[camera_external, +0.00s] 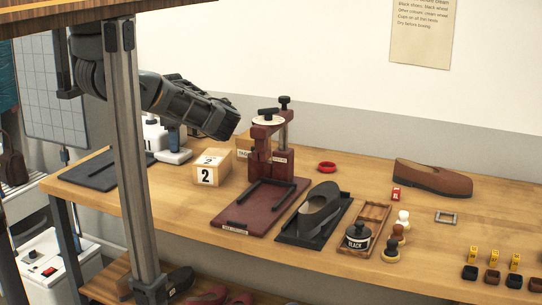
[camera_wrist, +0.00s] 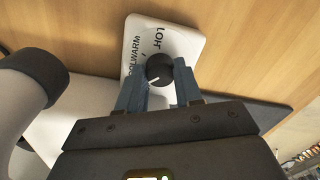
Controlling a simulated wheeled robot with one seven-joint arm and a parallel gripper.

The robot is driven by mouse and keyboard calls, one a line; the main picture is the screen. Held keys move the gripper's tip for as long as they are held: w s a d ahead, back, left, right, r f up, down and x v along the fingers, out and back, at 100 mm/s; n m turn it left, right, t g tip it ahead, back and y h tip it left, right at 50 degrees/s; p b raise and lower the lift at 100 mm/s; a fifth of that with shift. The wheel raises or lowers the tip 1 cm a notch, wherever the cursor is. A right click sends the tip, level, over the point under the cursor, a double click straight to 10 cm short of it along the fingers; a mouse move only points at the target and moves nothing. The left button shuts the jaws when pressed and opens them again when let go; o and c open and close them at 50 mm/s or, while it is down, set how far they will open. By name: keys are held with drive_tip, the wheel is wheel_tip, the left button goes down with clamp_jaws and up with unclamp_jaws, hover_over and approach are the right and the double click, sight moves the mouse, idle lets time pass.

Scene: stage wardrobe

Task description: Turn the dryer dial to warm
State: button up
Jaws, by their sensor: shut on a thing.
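The dryer dial (camera_wrist: 159,68) is a round black knob on a white plate (camera_wrist: 186,38) in the wrist view. The plate carries the words COOL and WARM along its left side and HOT at the top. My gripper (camera_wrist: 160,74) is shut on the knob, one blue-grey finger on each side. The knob's white mark points down and left, towards the COOL end of the lettering. A white curved body with a dark ring end, probably the dryer (camera_wrist: 22,88), lies at the left. In the external view my arm reaches over the table's left part; my fingers cannot be made out clearly.
A numbered wooden block (camera_external: 206,175) and a dark red press (camera_external: 262,148) stand right of the arm. A dark mat (camera_external: 103,174) lies at the table's left. Shoe parts, a black jar (camera_external: 357,236) and a brown shoe (camera_external: 433,178) are farther right.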

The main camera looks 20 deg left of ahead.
drive_tip(key=m+p, duration=0.4)
drive_tip(key=shift+s+r+m, duration=0.1)
drive_tip(key=shift+r+m, duration=0.1)
drive_tip(key=shift+m, duration=0.2)
drive_tip(key=m+p, duration=0.2)
drive_tip(key=shift+f+m, duration=0.1)
drive_tip(key=shift+m, duration=0.2)
drive_tip(key=m, duration=0.2)
drive_tip(key=shift+f+m+p, duration=0.15)
drive_tip(key=shift+m+p, duration=0.15)
drive_tip(key=shift+d+m+y, duration=0.1)
drive_tip(key=shift+m+y, duration=0.2)
drive_tip(key=shift+m, duration=1.6)
drive_tip(key=o, duration=0.8)
drive_tip(key=shift+c, duration=0.2)
